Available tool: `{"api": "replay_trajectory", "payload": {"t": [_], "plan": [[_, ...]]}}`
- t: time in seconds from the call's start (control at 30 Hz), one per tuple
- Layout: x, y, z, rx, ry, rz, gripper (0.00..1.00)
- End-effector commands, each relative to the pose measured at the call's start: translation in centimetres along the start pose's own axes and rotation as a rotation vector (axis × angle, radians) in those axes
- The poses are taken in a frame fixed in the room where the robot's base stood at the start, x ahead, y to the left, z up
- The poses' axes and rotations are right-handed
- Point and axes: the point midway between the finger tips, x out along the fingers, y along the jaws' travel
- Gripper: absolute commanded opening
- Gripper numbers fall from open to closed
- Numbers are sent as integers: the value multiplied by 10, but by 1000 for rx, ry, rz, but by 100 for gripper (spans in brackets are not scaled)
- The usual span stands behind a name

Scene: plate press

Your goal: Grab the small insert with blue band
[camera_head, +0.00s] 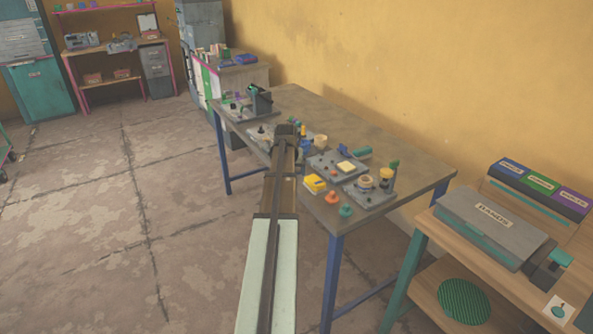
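My arm reaches from the bottom of the view to the near-left side of the grey worktable (390,150). Its dark end, my gripper (286,131), is over the table's cluttered front part. The fingers are too small and too hidden to tell whether they are open or shut. A small blue piece (305,147) lies just right of the gripper, partly hidden among other parts. I cannot tell whether it is the insert with the blue band. A slim upright yellow-orange piece (303,131) and a cream round piece (320,140) stand close by.
A dark press (260,99) stands far left. The table's back is clear.

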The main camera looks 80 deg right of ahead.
Motion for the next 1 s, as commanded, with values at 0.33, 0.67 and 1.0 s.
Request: {"api": "replay_trajectory", "payload": {"t": [0.33, 0.67, 1.0], "plan": [[-39, 11, -99, 78, 33, 30, 89], [-24, 14, -92, 174, -4, 44, 89], [31, 16, -92, 173, -4, 44, 89]]}}
